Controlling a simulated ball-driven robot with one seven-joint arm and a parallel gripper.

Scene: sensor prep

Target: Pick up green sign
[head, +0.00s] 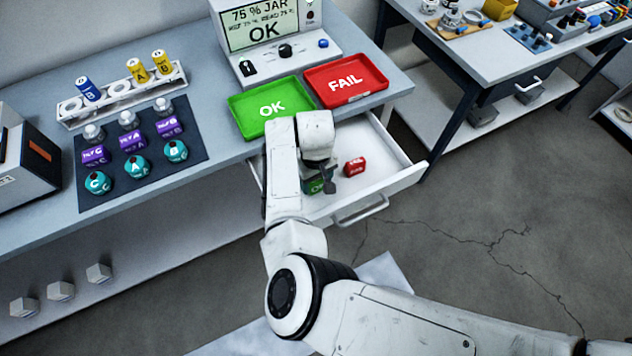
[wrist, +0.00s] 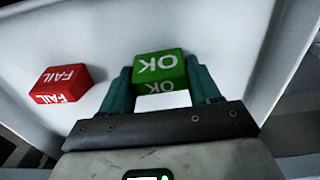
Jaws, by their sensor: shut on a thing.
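The green sign (wrist: 160,66) is a small block with white OK lettering. In the wrist view it sits between the two fingers of my gripper (wrist: 161,88), which is shut on it. In the head view the green sign (head: 314,186) is inside the open drawer, partly hidden by my gripper (head: 326,188). The white drawer floor shows around it. I cannot tell whether the sign touches the floor or is slightly raised.
A red FAIL block (head: 355,167) lies in the same drawer (head: 398,178), to the right in the head view. The green OK tray (head: 290,92) and red FAIL tray (head: 318,72) stand on the bench above. A dark mat (head: 190,130) with several bottles is at left.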

